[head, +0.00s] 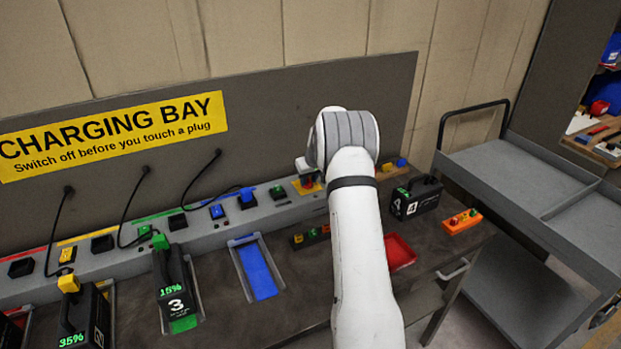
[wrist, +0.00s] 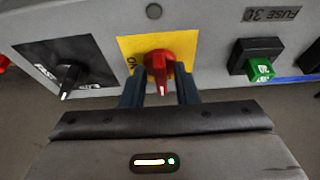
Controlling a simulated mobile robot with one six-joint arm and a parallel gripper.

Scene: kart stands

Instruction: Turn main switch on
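The main switch is a red rotary knob (wrist: 160,66) on a yellow plate (wrist: 128,45) in the wrist view. Its white mark points down in the picture, towards my gripper. An upside-down "ON" is printed to its left. My gripper (wrist: 160,94) has one finger on each side of the knob's handle, with visible gaps, so it looks open around it. Whether a finger touches the knob is unclear. In the head view my arm hides most of the gripper; the yellow plate (head: 310,187) shows beside it.
A black rotary switch (wrist: 68,78) is left of the knob and a green fuse plug (wrist: 258,69) right of it in the wrist view. In the head view, battery packs (head: 175,290), a blue slot (head: 257,270) and a red tray (head: 399,252) lie on the bench. A grey cart (head: 515,170) stands right.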

